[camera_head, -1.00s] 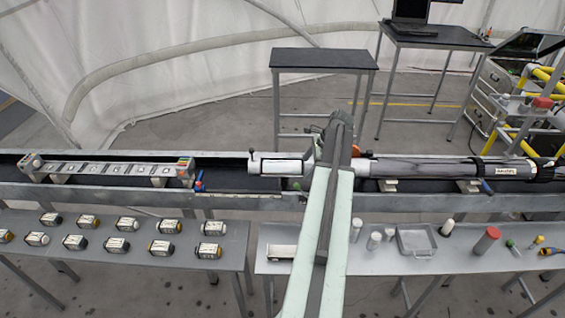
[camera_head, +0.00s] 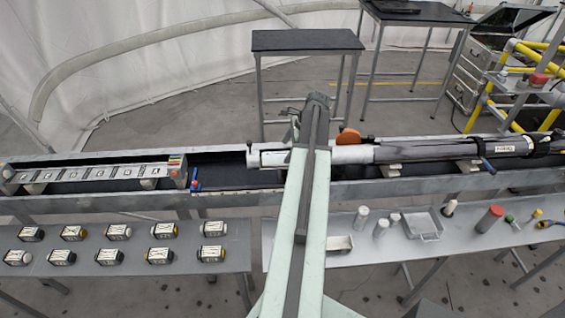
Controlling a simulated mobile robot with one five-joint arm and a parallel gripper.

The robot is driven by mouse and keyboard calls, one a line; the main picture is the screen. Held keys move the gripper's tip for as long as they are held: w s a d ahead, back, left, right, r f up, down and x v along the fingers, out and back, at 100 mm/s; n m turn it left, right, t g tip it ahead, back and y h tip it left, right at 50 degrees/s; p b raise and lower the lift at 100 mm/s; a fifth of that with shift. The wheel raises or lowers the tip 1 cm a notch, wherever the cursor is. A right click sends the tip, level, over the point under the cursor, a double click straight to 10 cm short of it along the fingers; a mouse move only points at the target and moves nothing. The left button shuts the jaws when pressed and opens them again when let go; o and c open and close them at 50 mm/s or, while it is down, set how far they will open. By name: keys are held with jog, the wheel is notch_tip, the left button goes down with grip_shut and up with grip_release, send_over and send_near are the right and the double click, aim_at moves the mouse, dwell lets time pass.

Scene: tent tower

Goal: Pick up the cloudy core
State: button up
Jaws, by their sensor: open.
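I cannot tell which object is the cloudy core. Several short cores (camera_head: 213,229), black and white with pale or yellow ends, lie in two rows on the grey left table (camera_head: 130,234). Their markings are too small to read. My arm rises up the middle of the view, with its upper end over the long bench. My gripper is hidden behind the arm, so its fingers do not show.
The bench (camera_head: 230,174) carries a slotted rack (camera_head: 90,174) at left and a long dark tube (camera_head: 430,150) at right. The right table (camera_head: 362,252) holds a tray (camera_head: 424,224), a red-capped cylinder (camera_head: 489,219) and several small items. A bare black table (camera_head: 306,40) stands behind.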

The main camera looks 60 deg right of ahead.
aim_at(285, 154)
jog(key=b+x, duration=0.5)
jog(key=shift+s+d+f, duration=0.1)
jog(key=shift+s+f, duration=0.05)
jog(key=shift+f, duration=0.05)
jog(key=shift+r, duration=0.25)
grip_shut()
